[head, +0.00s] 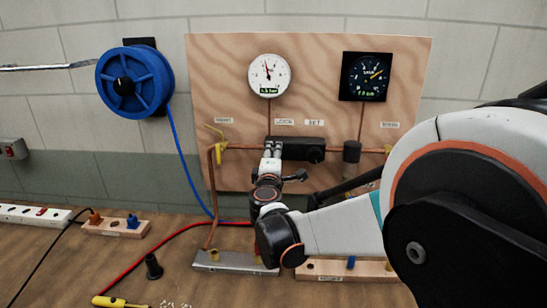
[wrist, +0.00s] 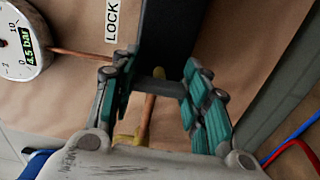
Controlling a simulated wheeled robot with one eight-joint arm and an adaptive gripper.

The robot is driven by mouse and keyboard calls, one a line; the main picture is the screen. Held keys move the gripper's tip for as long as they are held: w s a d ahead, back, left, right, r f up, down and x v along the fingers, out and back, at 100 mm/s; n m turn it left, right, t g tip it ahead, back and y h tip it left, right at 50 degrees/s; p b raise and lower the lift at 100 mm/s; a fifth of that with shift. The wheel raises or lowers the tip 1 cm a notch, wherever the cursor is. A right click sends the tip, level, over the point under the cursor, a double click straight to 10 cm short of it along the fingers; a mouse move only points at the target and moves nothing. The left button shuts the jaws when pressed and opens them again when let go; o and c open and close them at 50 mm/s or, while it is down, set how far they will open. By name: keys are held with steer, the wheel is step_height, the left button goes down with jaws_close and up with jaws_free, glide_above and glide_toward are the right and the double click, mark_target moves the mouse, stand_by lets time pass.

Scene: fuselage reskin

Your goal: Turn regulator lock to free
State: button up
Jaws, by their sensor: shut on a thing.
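The regulator (head: 300,149) is a dark box on the plywood panel, under the LOCK label (head: 285,122) and the SET label (head: 314,123). My gripper (head: 271,152) is at its left end, below the LOCK label. In the wrist view, the green-padded fingers of my gripper (wrist: 160,78) stand on either side of a dark grey part at the regulator's end, taken to be the regulator lock (wrist: 158,88). The gripper is shut on it. The fingers and hand hide much of the lock, so its turn position cannot be read. The regulator body (wrist: 165,35) runs up between the fingers.
A white gauge (head: 268,75) and a black gauge (head: 366,76) hang above. A yellow valve handle (head: 215,132) and copper pipe are close on the left. A blue hose reel (head: 133,82) is on the wall. Wooden blocks and a red hose (head: 165,241) lie on the bench below.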

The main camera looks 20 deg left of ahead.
steer(key=o, duration=1.1)
steer(key=shift+s, duration=0.1)
steer(key=v, duration=1.2)
steer(key=shift+f, duration=0.1)
